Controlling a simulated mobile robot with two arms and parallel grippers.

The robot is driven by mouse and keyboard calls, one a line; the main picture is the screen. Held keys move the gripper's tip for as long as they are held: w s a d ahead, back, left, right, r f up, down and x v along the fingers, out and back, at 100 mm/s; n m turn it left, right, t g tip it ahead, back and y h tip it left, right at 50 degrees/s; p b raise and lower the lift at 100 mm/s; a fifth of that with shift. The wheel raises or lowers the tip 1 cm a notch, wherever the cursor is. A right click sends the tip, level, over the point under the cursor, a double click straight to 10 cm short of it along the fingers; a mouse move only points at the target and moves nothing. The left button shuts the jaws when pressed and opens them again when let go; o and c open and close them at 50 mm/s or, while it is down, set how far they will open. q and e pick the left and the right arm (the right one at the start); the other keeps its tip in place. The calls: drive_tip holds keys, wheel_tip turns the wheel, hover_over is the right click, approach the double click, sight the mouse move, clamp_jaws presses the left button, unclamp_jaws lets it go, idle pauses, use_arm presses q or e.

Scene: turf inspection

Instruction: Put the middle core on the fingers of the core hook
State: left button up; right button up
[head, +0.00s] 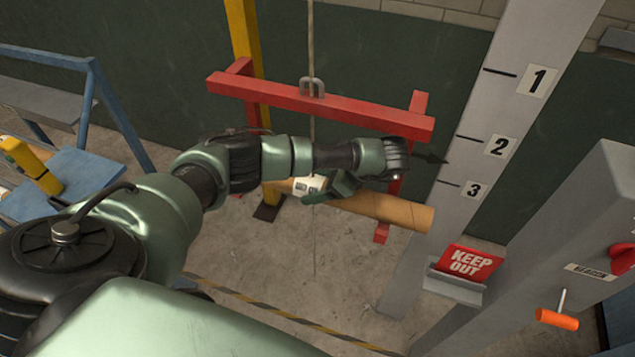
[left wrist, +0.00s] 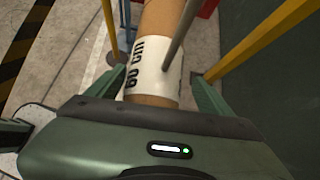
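The middle core (head: 395,210) is a brown cardboard tube, roughly level above the floor. Its white label reads "60 cm" in the left wrist view, where the core (left wrist: 162,20) runs between my green fingers. The core hook (head: 320,105) is a red frame hanging on a rope, with a leg at each end. The core passes in front of its right leg, whose red foot shows just below. Whether the core touches the hook's fingers is unclear. My right gripper is out of view.
A grey post (head: 470,150) with marks 1, 2 and 3 stands just right of the core. A red KEEP OUT sign (head: 470,262) sits by it. A yellow post (head: 243,30) stands behind the hook. A striped tape (head: 265,305) crosses the floor.

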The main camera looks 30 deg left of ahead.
sight(373, 197)
use_arm(q)
drive_tip(key=shift+r, duration=0.1)
drive_tip(key=shift+d+r, duration=0.2)
drive_tip(key=shift+d, duration=0.05)
drive_tip(key=d+b, duration=0.1)
drive_tip(key=d, duration=0.2)
drive_tip(key=w+d+b, duration=0.1)
drive_tip(key=d, duration=0.3)
drive_tip(key=w+d+b, duration=0.1)
drive_tip(key=d, duration=0.3)
drive_tip(key=shift+w+d+r+b, duration=0.1)
drive_tip(key=shift+d+r+b, duration=0.05)
drive_tip(key=shift+d+b, duration=0.35)
drive_tip(key=shift+d, duration=0.15)
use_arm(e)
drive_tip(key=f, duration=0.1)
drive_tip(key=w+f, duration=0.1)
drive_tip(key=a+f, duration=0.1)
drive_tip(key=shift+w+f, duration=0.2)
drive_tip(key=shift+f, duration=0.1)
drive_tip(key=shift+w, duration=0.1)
